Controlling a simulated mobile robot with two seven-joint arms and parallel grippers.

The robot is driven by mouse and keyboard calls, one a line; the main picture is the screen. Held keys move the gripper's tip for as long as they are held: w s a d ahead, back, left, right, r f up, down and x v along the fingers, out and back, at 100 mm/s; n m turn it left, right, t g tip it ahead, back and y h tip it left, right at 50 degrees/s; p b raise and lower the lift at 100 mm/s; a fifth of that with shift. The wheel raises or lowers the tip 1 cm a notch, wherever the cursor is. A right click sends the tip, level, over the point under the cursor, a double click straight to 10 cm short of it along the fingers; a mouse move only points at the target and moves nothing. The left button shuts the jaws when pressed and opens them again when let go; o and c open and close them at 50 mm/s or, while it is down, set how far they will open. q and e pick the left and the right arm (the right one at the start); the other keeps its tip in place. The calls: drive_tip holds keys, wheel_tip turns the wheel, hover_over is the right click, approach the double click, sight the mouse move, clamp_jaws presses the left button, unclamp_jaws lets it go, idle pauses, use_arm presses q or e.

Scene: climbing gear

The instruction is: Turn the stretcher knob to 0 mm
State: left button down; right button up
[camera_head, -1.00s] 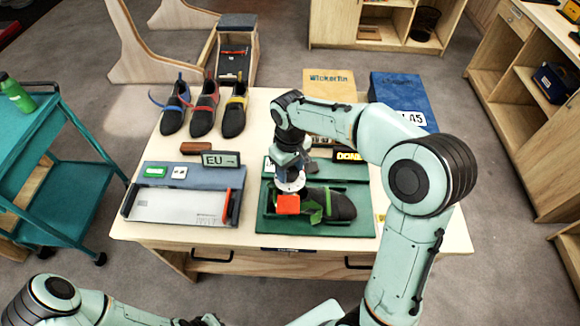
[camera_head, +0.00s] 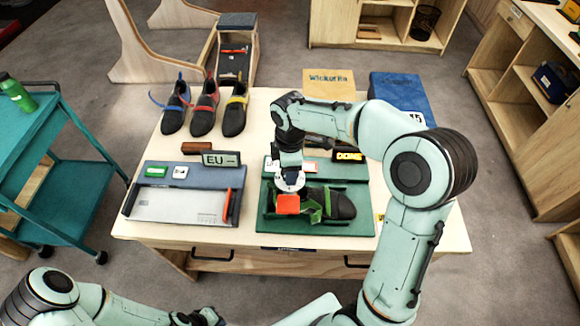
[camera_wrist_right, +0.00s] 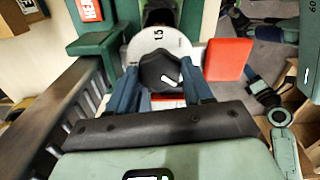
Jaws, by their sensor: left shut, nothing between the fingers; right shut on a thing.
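My right gripper (camera_wrist_right: 165,88) is shut on the knob, a blue finger on each side. The full dial scale is hidden. In the head view, the dial's white disc (camera_head: 290,182) shows beneath my right gripper (camera_head: 289,165). A dark shoe with green straps (camera_head: 335,204) lies on the green stretcher base (camera_head: 310,228), beside a red block (camera_head: 287,204). My left gripper (camera_head: 200,317) is shut and empty at the bottom edge.
A grey measuring board (camera_head: 180,206) lies left of the stretcher, with an "EU" sign (camera_head: 221,159) behind it. Several dark shoes (camera_head: 205,110) stand at the back left.

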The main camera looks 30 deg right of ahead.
drive_tip(key=n, duration=0.3)
drive_tip(key=shift+n, duration=0.3)
drive_tip(key=shift+f+n, duration=0.1)
drive_tip(key=shift+n, duration=1.7)
drive_tip(key=o, duration=1)
wheel_tip(320, 180, up, 14)
drive_tip(key=shift+f, duration=0.25)
